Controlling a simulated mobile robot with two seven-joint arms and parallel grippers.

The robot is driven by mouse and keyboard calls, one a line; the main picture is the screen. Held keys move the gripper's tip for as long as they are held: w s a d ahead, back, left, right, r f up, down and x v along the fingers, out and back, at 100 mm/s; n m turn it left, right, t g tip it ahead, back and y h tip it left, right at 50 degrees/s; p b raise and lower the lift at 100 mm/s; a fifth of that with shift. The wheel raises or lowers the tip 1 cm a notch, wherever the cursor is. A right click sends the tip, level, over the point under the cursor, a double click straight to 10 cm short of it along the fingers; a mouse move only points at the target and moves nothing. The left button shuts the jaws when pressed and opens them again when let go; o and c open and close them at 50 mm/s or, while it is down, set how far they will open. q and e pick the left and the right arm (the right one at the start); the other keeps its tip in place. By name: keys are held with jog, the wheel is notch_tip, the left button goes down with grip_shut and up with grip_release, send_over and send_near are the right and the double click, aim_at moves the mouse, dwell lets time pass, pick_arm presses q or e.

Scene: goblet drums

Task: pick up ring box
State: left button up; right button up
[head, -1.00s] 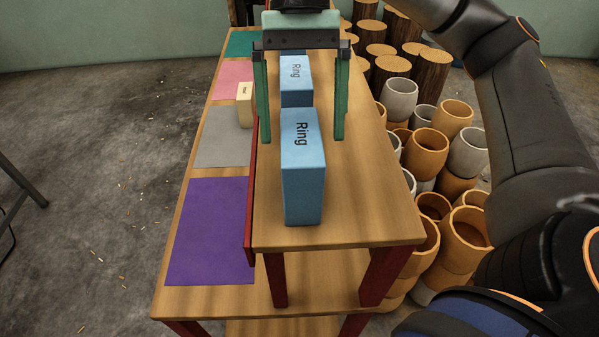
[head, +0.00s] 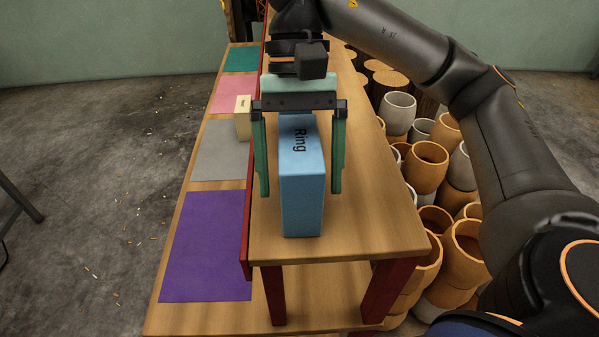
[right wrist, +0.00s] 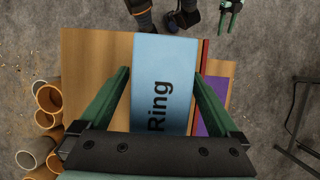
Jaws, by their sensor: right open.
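A blue box labelled "Ring" (head: 302,195) stands upright at the near end of the raised wooden shelf. It also fills the middle of the right wrist view (right wrist: 163,75). My right gripper (head: 300,192) is open, with one green finger on each side of this box. Gaps show between the fingers and the box in the right wrist view (right wrist: 161,75). A small green gripper, which looks like my left one (right wrist: 231,14), shows at the top of the right wrist view, too small to read.
A cream box (head: 242,119) stands on the lower table at left, among purple (head: 207,245), grey (head: 218,150), pink and teal mats. A red edge (head: 247,225) borders the raised shelf. Several orange and white drums (head: 428,165) crowd the floor at right. The shelf's near right is bare.

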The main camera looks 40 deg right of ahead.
jog(key=shift+f+b, duration=0.25)
jog(key=shift+b, duration=0.15)
dwell(0.4)
grip_shut()
dwell(0.7)
